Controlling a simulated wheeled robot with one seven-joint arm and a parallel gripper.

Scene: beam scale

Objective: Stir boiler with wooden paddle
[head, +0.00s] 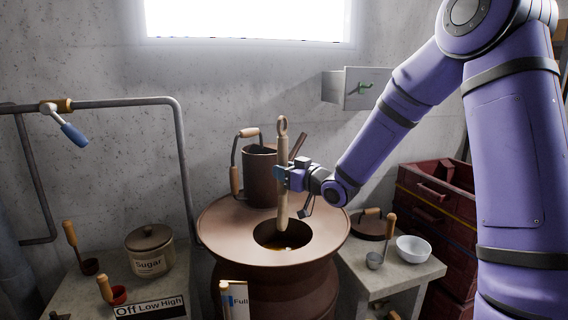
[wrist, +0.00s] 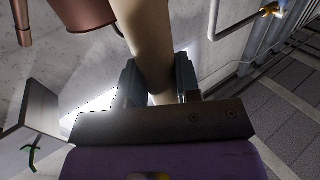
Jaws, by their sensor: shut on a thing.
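The wooden paddle (head: 282,170) stands nearly upright over the boiler, with a ring at its top end. My gripper (head: 281,174) is shut on its shaft at about mid-length. In the wrist view the gripper (wrist: 159,85) has the pale wooden shaft (wrist: 148,40) between its two dark fingers. The boiler (head: 220,222) is a large brown vessel with a wide flat top and a round opening. The paddle's lower end is at this opening, above the yellowish-brown contents (head: 285,246); I cannot tell whether it touches them.
A brown jug (head: 259,178) with wooden handles stands on the boiler's rim behind the paddle. A sugar jar (head: 150,250) and scoops stand on the left table. A white bowl (head: 413,249) and a brown lid (head: 371,226) are on the right table. A pipe (head: 120,101) runs at left.

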